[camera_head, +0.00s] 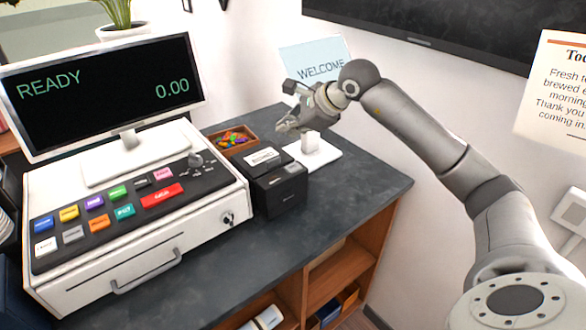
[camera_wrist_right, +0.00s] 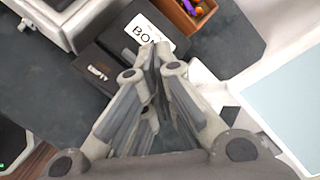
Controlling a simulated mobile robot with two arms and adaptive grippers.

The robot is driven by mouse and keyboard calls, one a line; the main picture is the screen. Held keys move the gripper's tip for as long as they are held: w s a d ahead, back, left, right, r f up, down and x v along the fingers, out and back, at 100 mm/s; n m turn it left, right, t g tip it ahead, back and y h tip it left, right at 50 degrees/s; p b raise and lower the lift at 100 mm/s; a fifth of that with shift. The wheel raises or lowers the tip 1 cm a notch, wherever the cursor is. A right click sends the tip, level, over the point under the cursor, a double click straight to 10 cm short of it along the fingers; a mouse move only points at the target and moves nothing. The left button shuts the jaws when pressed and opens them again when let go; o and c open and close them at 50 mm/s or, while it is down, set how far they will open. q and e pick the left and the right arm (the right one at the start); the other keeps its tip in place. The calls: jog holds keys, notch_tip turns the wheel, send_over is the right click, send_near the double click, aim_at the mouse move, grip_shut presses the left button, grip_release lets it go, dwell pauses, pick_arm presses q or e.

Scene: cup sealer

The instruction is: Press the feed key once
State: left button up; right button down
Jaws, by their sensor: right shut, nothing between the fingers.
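A white cash register (camera_head: 200,228) carries a dark panel of coloured keys (camera_head: 103,210); their labels are too small to read surely. Right of it stands a black printer (camera_head: 280,190) with a white paper label on top and a small light patch on its front part. The printer also shows in the right wrist view (camera_wrist_right: 118,52), with the light patch (camera_wrist_right: 97,73) near its front. I cannot tell which key is the feed key. My right gripper (camera_head: 284,126) is shut and empty, above and behind the printer; in the wrist view its fingertips (camera_wrist_right: 154,50) overlap the printer. My left gripper is out of view.
A wooden tray (camera_head: 214,139) of colourful pieces sits behind the printer. A WELCOME sign (camera_head: 318,58) stands at the back right on a white base (camera_head: 322,157), close to my right gripper. The dark counter (camera_head: 352,190) is clear at the right.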

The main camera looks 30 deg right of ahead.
aim_at(293, 168)
notch_tip(293, 168, down, 8)
jog(key=b, duration=0.5)
dwell(1.2)
jog(key=shift+f+b, duration=0.35)
jog(key=shift+b, duration=0.25)
jog(key=shift+f+b, duration=0.5)
dwell(0.3)
jog(key=shift+r, duration=0.1)
jog(key=shift+r+p, duration=0.6)
jog(key=shift+r, duration=0.2)
